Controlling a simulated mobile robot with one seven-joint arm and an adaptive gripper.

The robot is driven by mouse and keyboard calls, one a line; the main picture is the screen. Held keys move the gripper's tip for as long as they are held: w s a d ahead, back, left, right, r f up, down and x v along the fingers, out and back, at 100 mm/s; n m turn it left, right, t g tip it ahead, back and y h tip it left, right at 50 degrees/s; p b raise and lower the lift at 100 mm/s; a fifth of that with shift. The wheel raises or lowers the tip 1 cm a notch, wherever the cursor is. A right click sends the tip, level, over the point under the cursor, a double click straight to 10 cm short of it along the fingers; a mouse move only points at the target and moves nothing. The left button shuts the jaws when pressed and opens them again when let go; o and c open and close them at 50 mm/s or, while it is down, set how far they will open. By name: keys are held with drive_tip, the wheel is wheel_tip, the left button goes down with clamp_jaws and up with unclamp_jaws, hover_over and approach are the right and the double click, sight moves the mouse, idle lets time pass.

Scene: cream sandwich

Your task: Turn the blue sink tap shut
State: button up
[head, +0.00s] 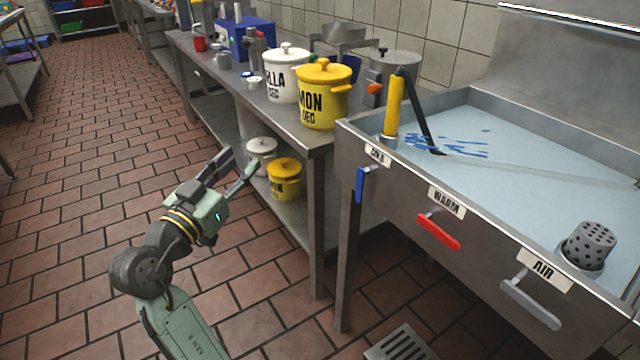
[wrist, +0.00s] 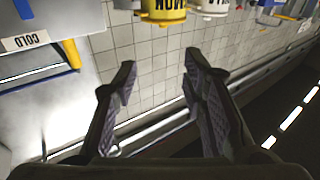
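The blue tap handle (head: 360,185) hangs upright on the sink's front, at its left end, below the COLD label (head: 377,155). In the wrist view a blue piece at the top left edge (wrist: 23,9), by the upside-down COLD label (wrist: 26,41), looks like the same handle. My gripper (head: 243,157) is open and empty, to the left of the handle and apart from it. Its two spread fingers also show in the wrist view (wrist: 158,75) with nothing between them.
The steel sink (head: 480,110) has a yellow-sleeved spout (head: 393,104) and blue streaks on its basin floor. A slanted red handle (head: 438,231) and a grey handle (head: 530,303) sit farther right. A steel table (head: 290,125) with pots stands behind my gripper.

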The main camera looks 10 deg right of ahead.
sight(359, 185)
drive_tip(key=s+d+f+m+g+h, duration=0.3)
drive_tip(key=d+g, duration=0.2)
drive_tip(key=d, duration=0.1)
drive_tip(key=s+d+f+m+g+h, duration=0.2)
drive_tip(key=s+d+f+m+g, duration=0.15)
drive_tip(key=d, duration=0.25)
drive_tip(key=shift+g, duration=0.35)
drive_tip(key=x, duration=0.5)
drive_tip(key=p+x, duration=0.1)
drive_tip(key=x, duration=0.4)
drive_tip(key=shift+w+d+r, duration=0.15)
drive_tip(key=shift+d+r, duration=0.05)
drive_tip(key=shift+d, duration=0.15)
drive_tip(key=shift+c, duration=0.4)
clamp_jaws()
